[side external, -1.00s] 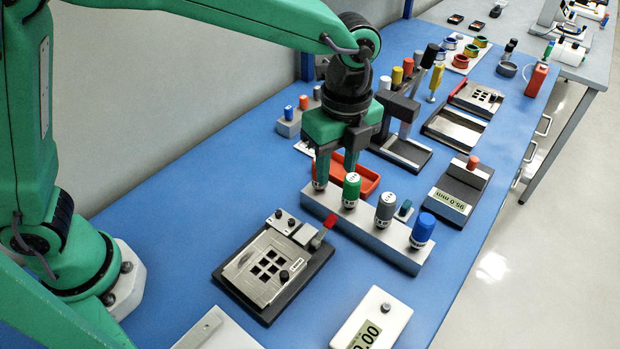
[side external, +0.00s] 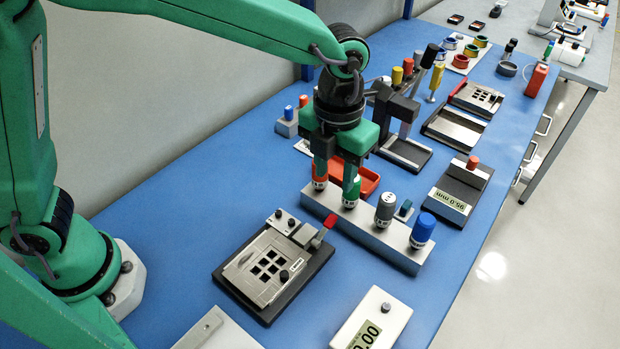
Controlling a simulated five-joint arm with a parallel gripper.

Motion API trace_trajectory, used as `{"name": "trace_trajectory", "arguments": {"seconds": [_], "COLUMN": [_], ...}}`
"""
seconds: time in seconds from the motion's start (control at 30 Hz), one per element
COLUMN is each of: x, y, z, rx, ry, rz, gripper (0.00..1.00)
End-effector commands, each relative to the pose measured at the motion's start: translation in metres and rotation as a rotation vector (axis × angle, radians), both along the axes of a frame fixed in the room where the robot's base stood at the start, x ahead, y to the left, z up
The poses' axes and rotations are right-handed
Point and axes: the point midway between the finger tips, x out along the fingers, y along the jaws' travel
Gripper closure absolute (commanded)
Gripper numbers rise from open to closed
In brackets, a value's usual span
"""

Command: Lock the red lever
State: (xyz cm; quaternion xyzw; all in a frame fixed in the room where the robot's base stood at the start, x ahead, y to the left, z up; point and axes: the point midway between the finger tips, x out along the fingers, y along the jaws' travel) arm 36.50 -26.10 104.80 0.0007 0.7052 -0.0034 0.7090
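The red lever (side external: 329,221) is a small red tip on a grey clamp block at the upper right corner of a dark fixture (side external: 232,289). The fixture holds a silver plate (side external: 250,283) with several square windows. My gripper (side external: 335,182) points down beyond the lever, above the far left end of a grey block. Its two green fingers are apart, with nothing seen held between them. The fingers partly hide the two caps at that end of the block. I cannot tell whether they touch the caps.
The grey block (side external: 375,238) carries several coloured caps and stands just beyond and right of the lever. An orange-red tray (side external: 368,182) lies behind my gripper. A white display box (side external: 388,312) is at the front. Blue table is bare left of the fixture.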

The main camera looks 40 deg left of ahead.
Motion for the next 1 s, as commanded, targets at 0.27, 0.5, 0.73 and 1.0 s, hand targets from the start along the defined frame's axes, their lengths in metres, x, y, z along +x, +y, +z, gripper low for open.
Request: {"name": "trace_trajectory", "arguments": {"seconds": [0.27,0.5,0.73,1.0], "x": [-0.001,-0.001,-0.001,-0.002], "y": [0.001,0.001,0.001,0.001], "z": [-0.038,-0.042,-0.059,-0.092], "rx": [0.004,0.004,0.005,0.006], "ry": [0.006,0.006,0.007,0.008], "rz": [0.004,0.005,0.006,0.006], "gripper": [0.62,0.62,0.62,0.62]}}
